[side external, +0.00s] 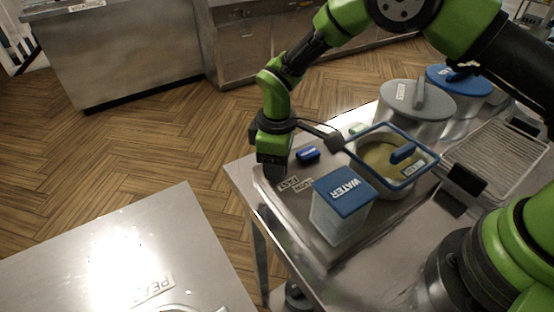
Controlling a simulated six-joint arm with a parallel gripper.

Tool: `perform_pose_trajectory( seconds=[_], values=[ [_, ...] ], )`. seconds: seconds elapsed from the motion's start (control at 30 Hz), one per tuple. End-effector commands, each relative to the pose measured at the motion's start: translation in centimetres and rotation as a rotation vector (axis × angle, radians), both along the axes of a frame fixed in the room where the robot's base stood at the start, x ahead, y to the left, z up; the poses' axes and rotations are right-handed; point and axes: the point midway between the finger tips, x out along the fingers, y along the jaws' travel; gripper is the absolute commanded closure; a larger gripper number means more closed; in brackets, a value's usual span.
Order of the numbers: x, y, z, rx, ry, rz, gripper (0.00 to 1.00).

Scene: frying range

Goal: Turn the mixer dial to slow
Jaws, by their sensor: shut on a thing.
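My gripper (271,168) is at the far left corner of the metal worktop, pointing down beside the FAST label (289,183). It is shut on what appears to be the mixer dial, which the jaws hide, so its pointer cannot be read. The SLOW label (303,186) lies just right of the FAST label. A small blue piece (307,154) sits to the right of my gripper, apart from it. A blue-rimmed square vessel (352,150) with yellowish contents stands further right.
A clear WATER box with a blue lid (343,191) stands right of the labels, close to my gripper. A grey-lidded pot (417,100), a blue-lidded pot (458,80) and a wire rack (497,157) are further right.

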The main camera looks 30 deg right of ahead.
Motion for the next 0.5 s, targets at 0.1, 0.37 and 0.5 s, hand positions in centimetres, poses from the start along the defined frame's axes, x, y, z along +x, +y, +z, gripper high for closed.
perform_pose_trajectory(
  seconds=[0.1,0.37,0.5],
  values=[
    [-0.07,-0.03,0.02,-0.001,0.003,0.002,0.81],
    [-0.06,-0.02,0.01,-0.001,0.003,0.002,0.44],
    [-0.04,-0.01,0.00,-0.001,0.001,0.001,0.32]
  ],
)
